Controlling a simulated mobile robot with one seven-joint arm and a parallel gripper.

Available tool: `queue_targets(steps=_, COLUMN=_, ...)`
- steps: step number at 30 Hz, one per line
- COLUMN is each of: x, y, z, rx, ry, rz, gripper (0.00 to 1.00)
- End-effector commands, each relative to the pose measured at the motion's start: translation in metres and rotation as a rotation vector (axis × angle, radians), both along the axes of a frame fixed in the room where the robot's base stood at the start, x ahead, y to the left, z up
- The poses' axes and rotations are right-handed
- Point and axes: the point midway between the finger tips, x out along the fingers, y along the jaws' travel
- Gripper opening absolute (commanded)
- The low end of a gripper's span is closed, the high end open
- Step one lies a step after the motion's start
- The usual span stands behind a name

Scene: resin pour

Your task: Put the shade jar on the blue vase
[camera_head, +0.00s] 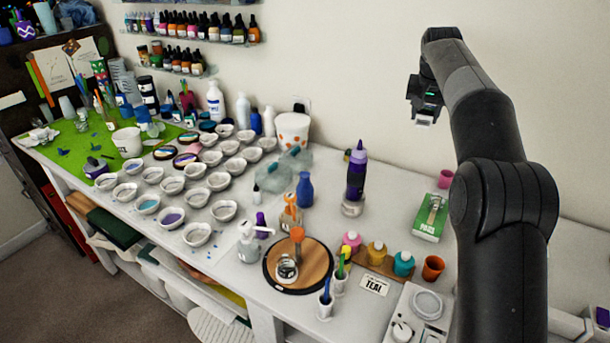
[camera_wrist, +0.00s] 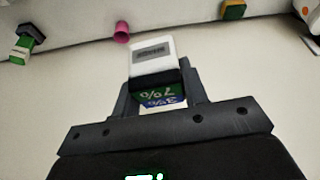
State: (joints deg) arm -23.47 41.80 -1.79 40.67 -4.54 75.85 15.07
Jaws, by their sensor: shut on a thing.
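My gripper (camera_head: 425,108) is raised in front of the wall at the upper right, well above the table. It is shut on a small block with a white top, a grey label and a green and blue side (camera_wrist: 152,58). The blue vase (camera_head: 305,190) stands upright on the table, left of the dark purple-capped bottle. Pink (camera_head: 351,243), yellow (camera_head: 376,252) and teal (camera_head: 403,264) jars stand in a row on a wooden strip. A card (camera_head: 374,285) reading TEAL lies in front of them. No jar is in my gripper.
A round wooden board (camera_head: 318,262) with a small metal pot is left of the jars. An orange cup (camera_head: 433,268), a green box (camera_head: 430,218) and a pink cup (camera_head: 445,179) stand to the right. Many white bowls fill the left; the table behind the jars is fairly clear.

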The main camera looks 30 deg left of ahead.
Motion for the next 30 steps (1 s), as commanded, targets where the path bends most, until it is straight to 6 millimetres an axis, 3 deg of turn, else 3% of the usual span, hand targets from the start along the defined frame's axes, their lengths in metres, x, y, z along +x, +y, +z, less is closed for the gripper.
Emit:
queue_targets(steps=7, x=-0.041, y=0.091, z=0.0, rx=0.0, ry=0.0, rz=0.087, gripper=0.15)
queue_targets(steps=12, x=-0.086, y=0.167, z=0.0, rx=-0.001, ry=0.0, rz=0.159, gripper=0.15)
queue_targets(steps=15, x=-0.11, y=0.2, z=0.0, rx=-0.001, ry=-0.001, rz=0.191, gripper=0.15)
queue_targets(steps=24, x=-0.16, y=0.258, z=0.0, rx=0.001, ry=-0.002, rz=0.252, gripper=0.15)
queue_targets(steps=27, x=-0.17, y=0.268, z=-0.002, rx=-0.001, ry=-0.001, rz=0.264, gripper=0.15)
queue_targets(steps=30, x=-0.168, y=0.266, z=-0.014, rx=-0.002, ry=0.0, rz=0.261, gripper=0.15)
